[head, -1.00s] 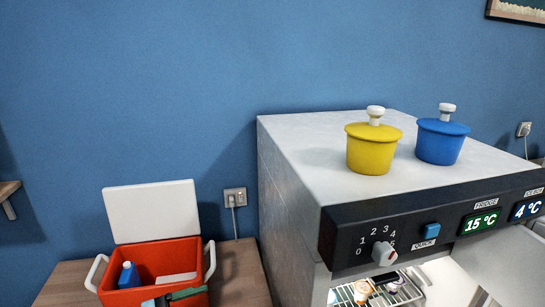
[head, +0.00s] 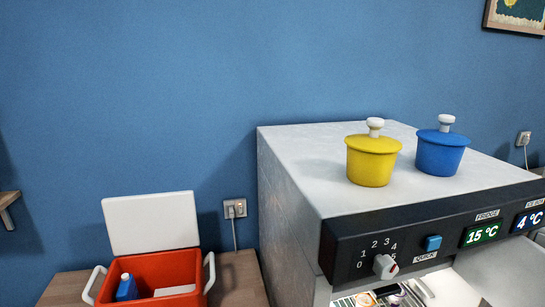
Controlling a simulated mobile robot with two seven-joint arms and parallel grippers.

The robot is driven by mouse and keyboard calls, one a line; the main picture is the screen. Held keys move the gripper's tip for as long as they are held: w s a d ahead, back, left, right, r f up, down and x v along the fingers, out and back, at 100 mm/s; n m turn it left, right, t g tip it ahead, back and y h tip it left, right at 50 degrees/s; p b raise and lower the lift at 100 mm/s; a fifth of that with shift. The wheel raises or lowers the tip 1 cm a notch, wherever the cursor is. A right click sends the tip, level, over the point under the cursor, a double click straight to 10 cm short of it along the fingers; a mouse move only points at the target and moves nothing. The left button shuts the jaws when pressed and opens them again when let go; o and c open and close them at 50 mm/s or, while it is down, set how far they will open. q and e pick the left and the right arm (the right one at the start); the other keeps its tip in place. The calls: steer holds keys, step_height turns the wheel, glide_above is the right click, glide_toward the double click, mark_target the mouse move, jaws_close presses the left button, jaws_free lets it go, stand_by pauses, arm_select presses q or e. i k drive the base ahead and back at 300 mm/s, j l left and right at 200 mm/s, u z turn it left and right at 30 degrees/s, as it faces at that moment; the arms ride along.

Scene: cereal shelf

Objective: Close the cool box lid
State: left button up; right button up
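A red cool box (head: 190,268) with white side handles stands on a wooden surface at the lower left of the head view. Its white lid (head: 151,222) is open and stands upright at the back, against the blue wall side. Inside the box are a blue bottle (head: 127,288) and a flat white item (head: 174,290). The front of the box is cut off by the picture's lower edge. Neither of my grippers is in view.
A large grey fridge unit (head: 290,175) with a dark control panel stands right of the box. A yellow pot (head: 371,163) and a blue pot (head: 440,153) sit on top. Bare wooden surface (head: 236,280) lies between box and fridge. A wall socket (head: 235,208) with a cable is behind.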

mark_target(158, 221)
steer(key=j+z, duration=0.1)
steer(key=j, duration=1.3)
